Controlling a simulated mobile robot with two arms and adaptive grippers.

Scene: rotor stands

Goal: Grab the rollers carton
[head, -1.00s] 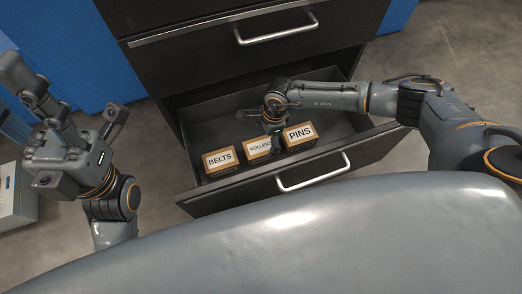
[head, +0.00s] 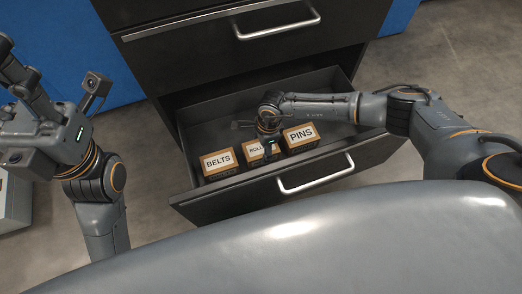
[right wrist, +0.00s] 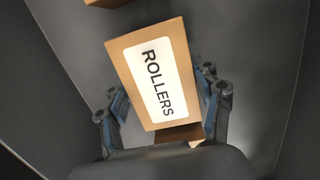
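The rollers carton (head: 252,152) is a small brown box with a white label, standing in the open drawer between two similar cartons. My right gripper (head: 268,150) is down over it and hides part of its label. In the right wrist view the rollers carton (right wrist: 157,75) is tilted, its label fully readable. The fingers of my right gripper (right wrist: 165,100) stand open on either side of it, with a gap visible at the left finger. My left gripper (head: 22,95) is raised at the left edge, away from the drawer, its fingers partly cut off.
The belts carton (head: 219,163) stands to the left and the pins carton (head: 300,137) to the right, both close by. The drawer (head: 225,207) has walls all round and a front handle (head: 315,180). Its back part is empty. The black cabinet (head: 200,60) rises behind.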

